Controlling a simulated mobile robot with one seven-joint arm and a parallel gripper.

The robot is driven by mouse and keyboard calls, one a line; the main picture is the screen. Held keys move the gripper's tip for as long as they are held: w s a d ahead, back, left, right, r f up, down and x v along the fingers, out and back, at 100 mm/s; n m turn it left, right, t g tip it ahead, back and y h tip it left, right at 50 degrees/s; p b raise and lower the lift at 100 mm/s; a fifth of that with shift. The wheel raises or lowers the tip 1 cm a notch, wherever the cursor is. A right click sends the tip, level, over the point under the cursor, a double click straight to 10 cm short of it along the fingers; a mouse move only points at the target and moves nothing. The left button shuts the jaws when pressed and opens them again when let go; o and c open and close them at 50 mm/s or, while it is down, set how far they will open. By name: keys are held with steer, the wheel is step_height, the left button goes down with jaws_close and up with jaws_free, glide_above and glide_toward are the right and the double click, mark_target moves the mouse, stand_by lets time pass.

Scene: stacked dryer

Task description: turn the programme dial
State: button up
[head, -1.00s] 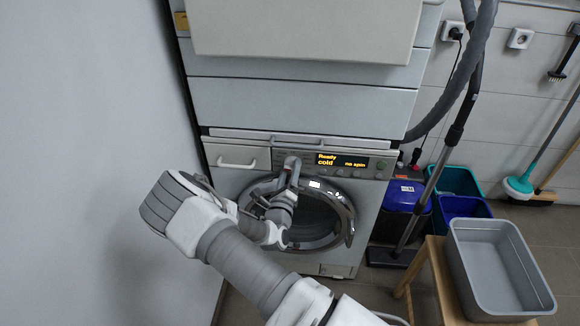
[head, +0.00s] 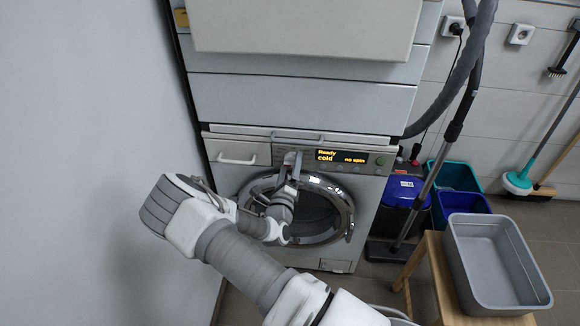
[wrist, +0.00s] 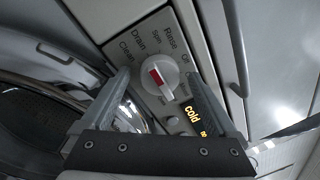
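The programme dial (wrist: 164,84) is a round white knob with a red mark on its face, in the wrist view. Labels such as Rinse, Drain and Clean surround it; I cannot tell which one the mark picks out. My gripper (wrist: 158,88) is open, with one finger on each side of the dial and visible gaps to it. In the head view my gripper (head: 291,160) is at the panel of the front-loading machine (head: 227,184) and hides the dial. The display (head: 341,157) reads "Ready", "cold" and "no spin".
The round door (head: 343,214) with its shiny rim lies below the panel, behind my arm. A pale drawer front (head: 237,155) is to the left. A wall (head: 90,150) stands close on the left. A grey basin (head: 490,245) on a wooden stool stands right.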

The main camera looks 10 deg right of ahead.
steer(key=p+v, duration=0.1)
steer(key=v, duration=1.6)
steer(key=shift+s, duration=0.2)
steer(key=shift+a, duration=0.1)
